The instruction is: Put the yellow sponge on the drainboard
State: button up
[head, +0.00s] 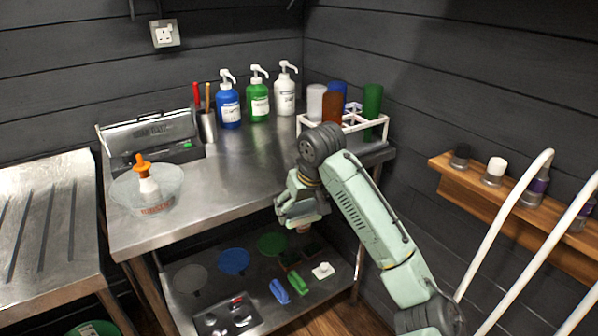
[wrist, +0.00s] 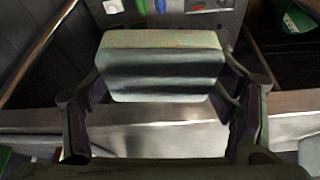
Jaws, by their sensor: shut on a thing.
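My gripper (head: 300,205) is in front of the steel table's front edge, above the lower shelf. In the wrist view my gripper (wrist: 160,85) is shut on a pale block, which I take for the yellow sponge (wrist: 160,41). Its narrow upper face looks dull yellow and its broad face grey-green with dark bands. In the head view the sponge (head: 299,221) is mostly hidden by the fingers. The drainboard (head: 40,190) is the grooved steel surface at the far left, apart from my gripper. Its visible top is bare.
The steel table (head: 235,185) has clear room in its middle. A glass bowl (head: 178,192) with an orange-topped item stands at its left. Pump bottles (head: 258,98) and a white rack (head: 350,125) stand behind. Brushes and discs lie on the lower shelf (head: 250,285). White pipes (head: 505,225) rise at right.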

jog(key=s+d+f+m, duration=0.1)
jog(key=s+f, duration=0.4)
jog(key=f, duration=0.8)
jog(key=s+d+f+m+h, duration=0.1)
jog(key=s+f, duration=0.4)
jog(key=f, duration=0.8)
jog(key=s+d+f+m+h, duration=0.1)
jog(key=s+f+m, duration=0.2)
jog(key=f, duration=1.1)
jog(key=s, duration=0.3)
jog(key=shift+d, duration=0.15)
jog(key=shift+w, duration=0.1)
